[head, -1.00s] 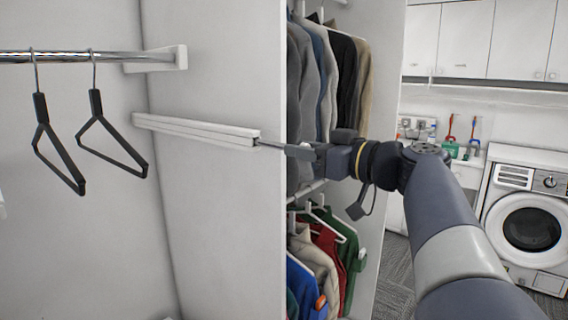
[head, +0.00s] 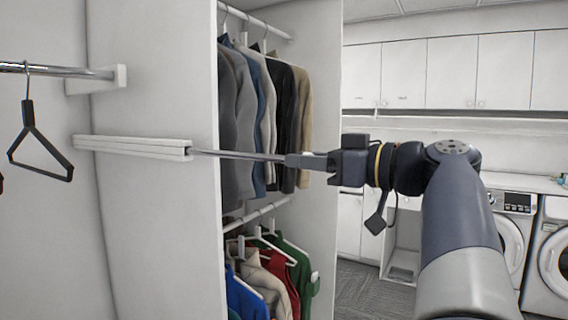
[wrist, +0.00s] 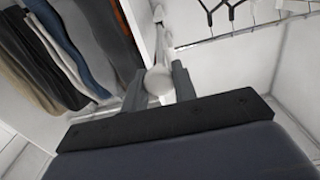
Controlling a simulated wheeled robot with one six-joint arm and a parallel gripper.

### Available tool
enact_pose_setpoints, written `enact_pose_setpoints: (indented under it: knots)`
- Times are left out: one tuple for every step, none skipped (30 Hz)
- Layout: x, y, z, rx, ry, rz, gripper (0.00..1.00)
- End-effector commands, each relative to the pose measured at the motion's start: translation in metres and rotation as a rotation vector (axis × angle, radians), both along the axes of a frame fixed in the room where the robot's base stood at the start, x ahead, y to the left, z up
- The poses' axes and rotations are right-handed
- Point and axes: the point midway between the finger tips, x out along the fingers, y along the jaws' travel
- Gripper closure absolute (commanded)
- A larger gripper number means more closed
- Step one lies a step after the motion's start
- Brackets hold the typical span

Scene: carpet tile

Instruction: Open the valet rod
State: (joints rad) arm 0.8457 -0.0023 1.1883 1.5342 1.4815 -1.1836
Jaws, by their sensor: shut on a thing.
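The valet rod (head: 238,155) is a thin metal rod that sticks out of a white housing (head: 135,147) on the closet's side panel. A good length of it shows between the housing and my gripper. My gripper (head: 300,160) is shut on the rod's outer end, in front of the hanging clothes. In the wrist view my gripper (wrist: 160,88) closes around a pale rounded knob at the end of the rod. The rod behind the knob is mostly hidden there.
Jackets (head: 262,115) hang on an upper rail, and more clothes (head: 262,275) hang below, close behind my gripper. A chrome closet rail (head: 55,72) with a black hanger (head: 38,145) is at left. White cabinets (head: 440,72) and washing machines (head: 552,250) stand at right.

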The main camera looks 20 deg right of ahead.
Motion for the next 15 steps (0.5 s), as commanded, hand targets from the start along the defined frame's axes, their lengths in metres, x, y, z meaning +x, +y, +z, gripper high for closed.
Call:
enact_pose_setpoints:
  knots:
    - [0.0,0.0,-0.0003,0.0,0.001,0.001,1.0]
    - [0.0001,0.0001,-0.0003,0.0,0.001,0.001,1.0]
    - [0.0001,0.0,-0.0002,0.0,0.001,0.0,1.0]
    - [0.0001,0.0001,-0.0002,0.0,0.001,0.0,1.0]
    - [0.0001,0.0001,-0.0002,0.0,0.001,0.0,1.0]
    - [0.0002,0.0001,-0.0001,0.0,0.001,0.0,1.0]
    - [0.0002,0.0001,-0.0001,0.0,0.001,0.0,0.71]
    - [0.0002,0.0001,-0.0001,0.0,0.001,0.0,0.69]
    - [0.0002,0.0001,0.0,0.0,0.0,0.0,0.65]
    - [0.0002,0.0001,0.0,0.0,0.0,0.0,0.63]
    - [0.0002,0.0002,0.0,0.0,0.0,0.0,0.6]
    - [0.0002,0.0002,0.0,0.0,0.0,0.0,0.57]
    - [0.0002,0.0002,0.0001,0.0,0.0,0.0,0.55]
    - [0.0002,0.0002,0.0001,0.0,0.0,0.0,0.54]
    - [0.0002,0.0002,0.0001,0.0,0.0,0.0,0.54]
